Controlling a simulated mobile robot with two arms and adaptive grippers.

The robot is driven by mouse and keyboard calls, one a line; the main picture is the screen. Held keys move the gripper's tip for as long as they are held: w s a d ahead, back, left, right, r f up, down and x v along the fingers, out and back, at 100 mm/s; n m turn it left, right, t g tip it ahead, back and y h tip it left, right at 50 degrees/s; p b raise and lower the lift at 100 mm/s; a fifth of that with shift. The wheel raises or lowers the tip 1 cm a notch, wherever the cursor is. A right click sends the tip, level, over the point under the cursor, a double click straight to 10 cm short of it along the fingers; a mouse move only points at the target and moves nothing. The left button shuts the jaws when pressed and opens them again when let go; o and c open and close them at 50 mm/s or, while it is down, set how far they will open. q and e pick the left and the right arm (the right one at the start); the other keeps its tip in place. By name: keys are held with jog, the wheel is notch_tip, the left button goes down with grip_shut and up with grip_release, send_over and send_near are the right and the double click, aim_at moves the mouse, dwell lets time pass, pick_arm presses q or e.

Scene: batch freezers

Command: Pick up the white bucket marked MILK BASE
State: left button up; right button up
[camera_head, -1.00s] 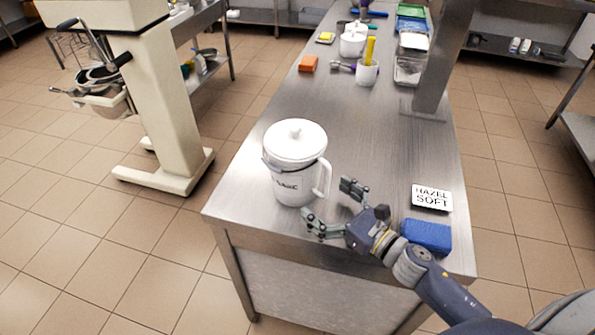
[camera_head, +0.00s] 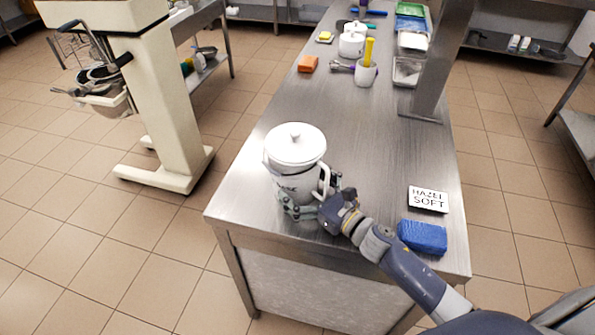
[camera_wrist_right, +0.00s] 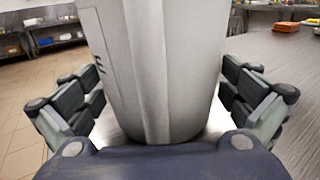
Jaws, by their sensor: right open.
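A white lidded bucket (camera_head: 294,150) with a side handle stands upright near the front left of the steel table. Dark lettering on its side is partly covered by my gripper, so I cannot read it fully. My right gripper (camera_head: 306,204) is at the bucket's lower front right, near the handle. In the right wrist view, the bucket's wall (camera_wrist_right: 155,65) fills the space between the two open fingers (camera_wrist_right: 163,110), one on each side. The fingers do not look closed on it. My left gripper is not in view.
On the steel table (camera_head: 370,130), a HAZEL SOFT sign (camera_head: 428,199) and a blue block (camera_head: 422,237) lie right of the bucket. Farther back are an orange block (camera_head: 308,64), a white cup (camera_head: 365,73) and another white lidded pot (camera_head: 352,42). The table's middle is clear.

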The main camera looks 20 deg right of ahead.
jog(key=c, duration=1.4)
jog(key=shift+r, duration=0.15)
jog(key=shift+r, duration=0.1)
